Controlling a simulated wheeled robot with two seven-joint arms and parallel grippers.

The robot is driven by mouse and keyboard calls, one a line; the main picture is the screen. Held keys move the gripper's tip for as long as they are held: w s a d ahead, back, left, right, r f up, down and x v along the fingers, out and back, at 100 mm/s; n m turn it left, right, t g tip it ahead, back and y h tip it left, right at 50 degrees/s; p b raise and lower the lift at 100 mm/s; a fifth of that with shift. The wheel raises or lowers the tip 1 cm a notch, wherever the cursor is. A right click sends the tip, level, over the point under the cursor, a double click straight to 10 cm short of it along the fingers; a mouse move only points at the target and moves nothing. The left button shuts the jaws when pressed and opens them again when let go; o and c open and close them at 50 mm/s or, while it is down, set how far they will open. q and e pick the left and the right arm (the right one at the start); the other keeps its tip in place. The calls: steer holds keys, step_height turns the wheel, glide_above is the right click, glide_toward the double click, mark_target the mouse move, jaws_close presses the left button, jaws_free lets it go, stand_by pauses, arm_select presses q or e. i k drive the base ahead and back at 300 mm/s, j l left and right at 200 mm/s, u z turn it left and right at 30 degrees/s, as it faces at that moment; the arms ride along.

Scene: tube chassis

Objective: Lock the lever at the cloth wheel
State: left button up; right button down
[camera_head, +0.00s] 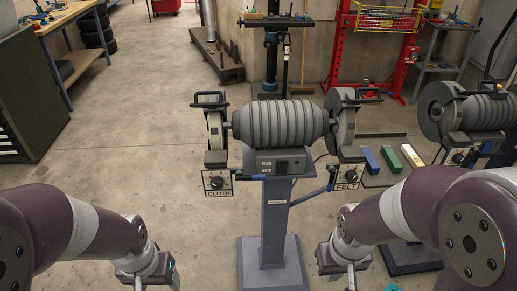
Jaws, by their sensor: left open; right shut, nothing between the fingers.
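The bench grinder (280,123) stands on a grey pedestal in the middle of the head view. Its cloth wheel (215,128) is on the left, above a box with a black knob (216,182) and a CLOTH label (218,194). A blue-handled lever (251,177) sticks out right from beside this box, roughly level. My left gripper (154,281) is open, low in the picture, left of the pedestal and apart from the lever. My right gripper (349,277) is shut and empty, low and right of the pedestal. Both fingertips are partly cut off by the bottom edge.
Another grinder (490,110) stands further right. The floor left of the pedestal is clear.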

mark_target(253, 177)
steer(key=i+j+z, duration=0.15)
steer(key=z, duration=0.2)
steer(key=i+j+z, duration=0.1)
steer(key=j+z, duration=0.15)
steer(key=z, duration=0.15)
steer(key=j+z, duration=0.35)
steer(key=i+l, duration=0.05)
